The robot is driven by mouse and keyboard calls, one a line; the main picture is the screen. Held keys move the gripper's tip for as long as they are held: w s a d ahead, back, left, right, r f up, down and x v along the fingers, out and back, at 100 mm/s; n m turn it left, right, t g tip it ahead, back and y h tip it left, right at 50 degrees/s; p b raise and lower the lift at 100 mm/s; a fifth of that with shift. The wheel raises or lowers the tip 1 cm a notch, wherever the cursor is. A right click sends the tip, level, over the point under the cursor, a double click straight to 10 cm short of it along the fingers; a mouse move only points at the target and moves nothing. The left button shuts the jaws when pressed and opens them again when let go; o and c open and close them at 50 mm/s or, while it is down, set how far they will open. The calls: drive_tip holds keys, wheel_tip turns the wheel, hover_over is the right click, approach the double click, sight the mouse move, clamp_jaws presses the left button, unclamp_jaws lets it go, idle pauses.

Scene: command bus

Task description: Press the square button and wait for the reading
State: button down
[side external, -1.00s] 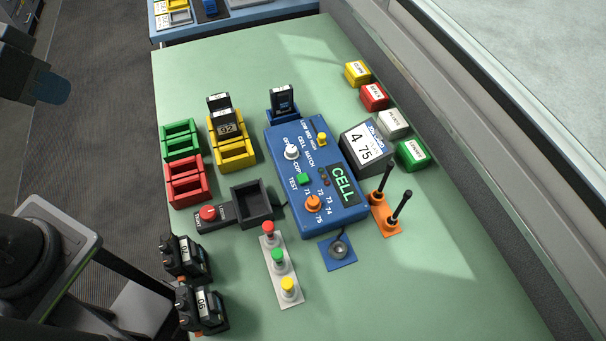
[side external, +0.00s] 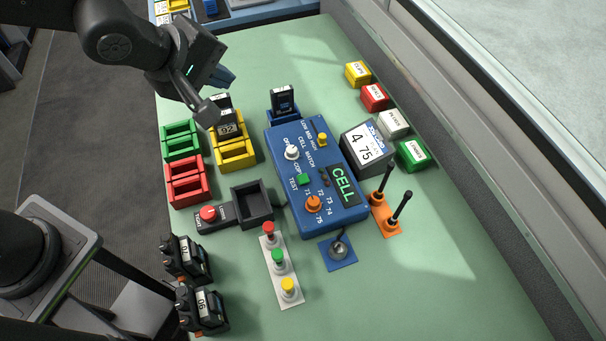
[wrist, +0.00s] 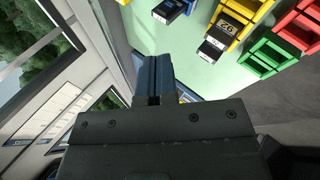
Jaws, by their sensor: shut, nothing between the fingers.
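The square green button (side external: 304,179) sits on the blue console (side external: 288,138), left of its lit display (side external: 342,184), which reads "CELL" in green. My gripper (side external: 224,77) is at the upper left in the side view, above the table and up and to the left of the console. Its blue fingers are shut and empty, and apart from the button. They also show in the wrist view (wrist: 153,78), where the green button is not visible.
Black-topped modules stand in the yellow holder (side external: 236,155) and a blue holder. Green (side external: 181,141) and red bins are at left. The console carries a white knob (side external: 291,152) and an orange knob (side external: 314,203). Orange-based levers (side external: 383,218) stand at right. The front right is clear.

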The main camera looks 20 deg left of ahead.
sight(303, 181)
drive_tip(key=d+f+n+h, duration=0.3)
drive_tip(key=d+f+n, duration=0.3)
drive_tip(key=d, duration=0.7)
wheel_tip(303, 181, down, 2)
drive_tip(key=shift+w+d+f, duration=0.15)
drive_tip(key=shift+w+d, duration=0.1)
drive_tip(key=shift+d, duration=0.1)
drive_tip(key=shift+f, duration=0.1)
drive_tip(key=shift+f, duration=4.3)
drive_tip(key=shift+f, duration=0.1)
drive_tip(key=shift+f, duration=0.35)
drive_tip(key=shift+f, duration=0.35)
drive_tip(key=shift+r, duration=0.8)
